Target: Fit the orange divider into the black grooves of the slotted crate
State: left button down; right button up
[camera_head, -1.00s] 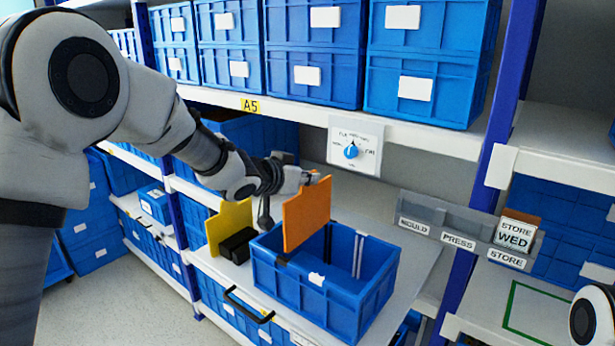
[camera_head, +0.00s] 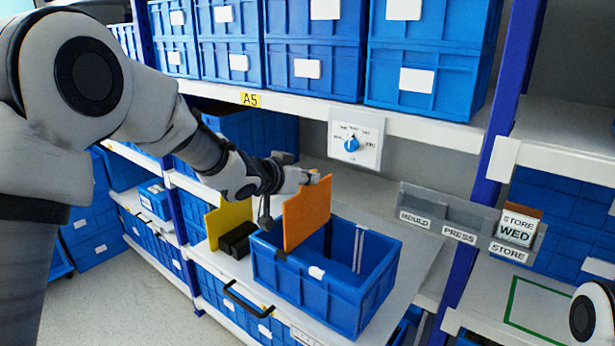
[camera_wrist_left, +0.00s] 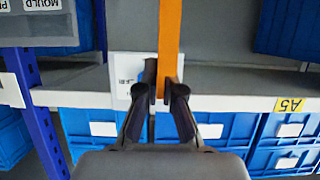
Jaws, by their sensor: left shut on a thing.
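The orange divider (camera_head: 306,215) stands upright over the left part of the blue slotted crate (camera_head: 316,293). My left gripper (camera_head: 314,178) is shut on its top edge; the left wrist view also shows the orange divider (camera_wrist_left: 169,40) between the fingertips (camera_wrist_left: 162,98). The divider's lower edge is at or just inside the crate's rim; I cannot tell whether it sits in a groove. A black groove (camera_head: 328,240) shows on the far wall right of the divider, and a black groove end (camera_head: 281,254) shows on the near rim. My right gripper is out of view.
A yellow divider (camera_head: 229,222) and a black block (camera_head: 237,240) stand left of the crate on the shelf. Grey label holders (camera_head: 458,224) stand to the right. The crate's right half is empty.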

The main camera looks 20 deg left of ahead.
aim_at(307, 237)
pick_arm(q)
jog(key=shift+f, duration=0.35)
jog(key=shift+f+b, duration=4.55)
jog(key=shift+f, duration=1.4)
jog(key=c, duration=1.2)
grip_release()
jog(key=shift+c, duration=0.2)
jog(key=v, duration=1.2)
